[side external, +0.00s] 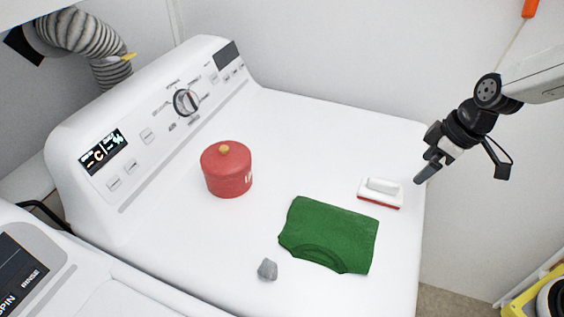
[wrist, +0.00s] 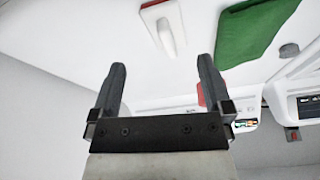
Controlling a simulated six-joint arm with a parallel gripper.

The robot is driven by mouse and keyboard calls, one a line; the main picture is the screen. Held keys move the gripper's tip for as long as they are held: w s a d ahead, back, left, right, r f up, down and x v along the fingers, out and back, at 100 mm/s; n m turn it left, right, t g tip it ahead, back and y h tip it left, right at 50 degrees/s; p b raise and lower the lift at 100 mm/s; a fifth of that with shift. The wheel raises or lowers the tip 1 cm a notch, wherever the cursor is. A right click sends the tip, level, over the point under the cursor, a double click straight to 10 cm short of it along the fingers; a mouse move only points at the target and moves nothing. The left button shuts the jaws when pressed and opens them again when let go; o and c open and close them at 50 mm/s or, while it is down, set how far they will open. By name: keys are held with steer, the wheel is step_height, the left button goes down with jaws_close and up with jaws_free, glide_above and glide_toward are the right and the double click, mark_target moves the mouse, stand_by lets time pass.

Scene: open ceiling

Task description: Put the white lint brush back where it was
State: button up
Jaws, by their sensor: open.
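The white lint brush (side external: 380,192) with a red base edge lies on the white dryer top near its right edge, just right of the green cloth. It also shows in the wrist view (wrist: 166,27) at the top, beyond my fingertips. My gripper (side external: 425,172) is open and empty, to the right of the brush, apart from it and near the dryer's right edge. In the wrist view my two fingers (wrist: 161,75) stand wide apart with nothing between them.
A folded green shirt (side external: 330,235) lies left of the brush. A red lidded canister (side external: 227,170) stands near the control panel (side external: 160,118). A small grey lump (side external: 267,269) lies at the front. The dryer top (side external: 310,130) behind the shirt is clear.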

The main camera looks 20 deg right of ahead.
steer(key=s+d+f+m+h, duration=0.2)
steer(key=s+d+f+m, duration=0.2)
steer(key=m, duration=0.3)
steer(key=shift+s, duration=0.6)
